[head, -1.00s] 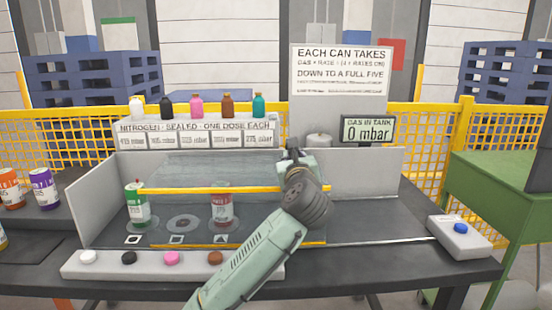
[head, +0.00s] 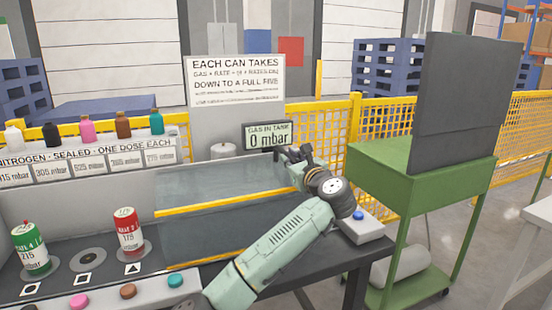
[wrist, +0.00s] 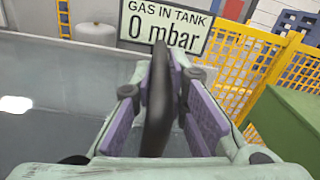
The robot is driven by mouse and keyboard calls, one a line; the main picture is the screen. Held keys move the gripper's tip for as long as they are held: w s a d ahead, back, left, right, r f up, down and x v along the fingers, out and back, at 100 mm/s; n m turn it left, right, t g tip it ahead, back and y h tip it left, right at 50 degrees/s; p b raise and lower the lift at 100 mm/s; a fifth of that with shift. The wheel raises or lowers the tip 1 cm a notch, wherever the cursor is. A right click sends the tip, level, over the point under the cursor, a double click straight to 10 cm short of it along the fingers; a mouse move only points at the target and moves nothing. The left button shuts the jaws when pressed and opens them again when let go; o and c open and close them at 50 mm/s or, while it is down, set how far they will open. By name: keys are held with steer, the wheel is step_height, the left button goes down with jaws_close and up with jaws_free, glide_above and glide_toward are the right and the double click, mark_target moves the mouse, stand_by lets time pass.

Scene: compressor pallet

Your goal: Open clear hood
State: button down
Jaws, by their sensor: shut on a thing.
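The clear hood (head: 225,182), a see-through box with yellow edge strips, sits at the right part of the bench in the head view. My gripper (head: 294,155) is at the hood's right end. In the wrist view my gripper (wrist: 158,110) is shut on a dark upright handle (wrist: 158,90) between its purple pads. A green can (head: 30,250) and a red can (head: 127,230) stand on round seats to the left of the hood, uncovered. An empty round seat (head: 88,257) lies between them.
A display reading 0 mbar (head: 268,135) stands behind the hood. A small box with a blue button (head: 360,228) sits right of my arm. A green cart (head: 425,180) stands farther right. Coloured buttons (head: 128,291) line the front; small bottles (head: 123,125) stand behind.

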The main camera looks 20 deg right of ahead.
steer(key=shift+d, duration=0.3)
steer(key=c, duration=1.6)
jaws_free()
steer(key=shift+o, duration=0.2)
steer(key=shift+a+r, duration=0.1)
steer(key=s, duration=1.2)
steer(key=shift+w, duration=0.1)
